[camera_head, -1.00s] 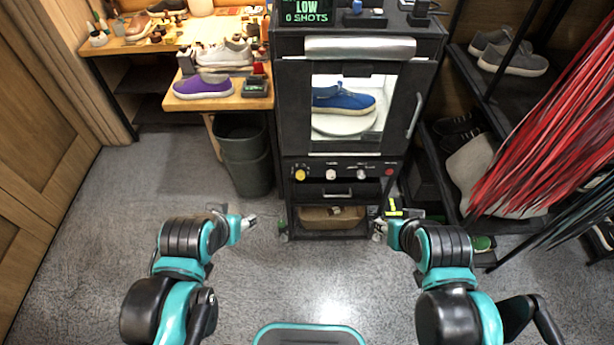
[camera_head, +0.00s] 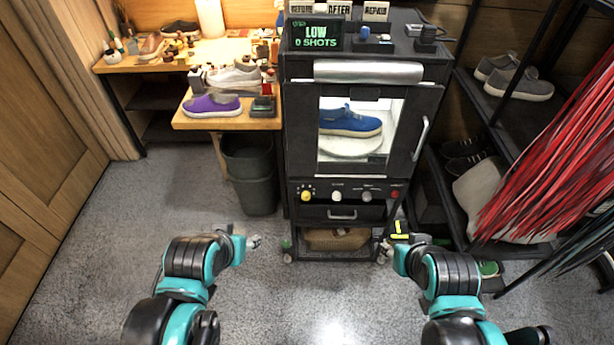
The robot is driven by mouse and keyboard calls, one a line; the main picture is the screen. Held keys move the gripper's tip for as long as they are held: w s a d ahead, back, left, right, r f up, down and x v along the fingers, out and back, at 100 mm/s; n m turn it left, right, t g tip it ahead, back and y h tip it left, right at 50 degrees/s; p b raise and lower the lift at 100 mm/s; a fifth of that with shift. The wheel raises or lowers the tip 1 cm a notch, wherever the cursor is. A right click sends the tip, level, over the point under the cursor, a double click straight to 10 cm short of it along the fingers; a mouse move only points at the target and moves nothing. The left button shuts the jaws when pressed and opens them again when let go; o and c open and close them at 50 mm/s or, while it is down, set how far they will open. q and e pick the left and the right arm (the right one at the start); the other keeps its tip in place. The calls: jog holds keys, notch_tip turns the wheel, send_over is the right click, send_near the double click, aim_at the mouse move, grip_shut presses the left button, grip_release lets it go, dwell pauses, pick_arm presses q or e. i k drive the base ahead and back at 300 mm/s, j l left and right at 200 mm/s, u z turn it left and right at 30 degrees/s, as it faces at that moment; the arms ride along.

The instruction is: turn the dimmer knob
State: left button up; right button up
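The black photo cabinet (camera_head: 295,120) stands ahead, with a control row below its window. The labels are too small to read, so I cannot tell which knob is the dimmer. My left gripper (camera_head: 256,242) is low, left of the cabinet's base. My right gripper (camera_head: 384,250) is low, near the base's right side. Both look apart from the knobs. Their fingers are too small to tell open from shut.
A blue sneaker (camera_head: 350,121) sits on a turntable inside the cabinet. A display (camera_head: 316,36) on top reads "LOW 0 SHOTS". A grey bin (camera_head: 250,180) stands left, below the workbench (camera_head: 228,122). A shoe rack (camera_head: 490,105) and red strands (camera_head: 550,150) are at right.

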aim_at(306, 194)
jog(key=k+j, duration=0.1)
jog(key=j, duration=0.25)
jog(key=k+j, duration=0.15)
jog(key=j, duration=0.2)
jog(key=k+j, duration=0.1)
jog(key=j, duration=0.2)
jog(key=k+j, duration=0.1)
jog(key=j, duration=0.25)
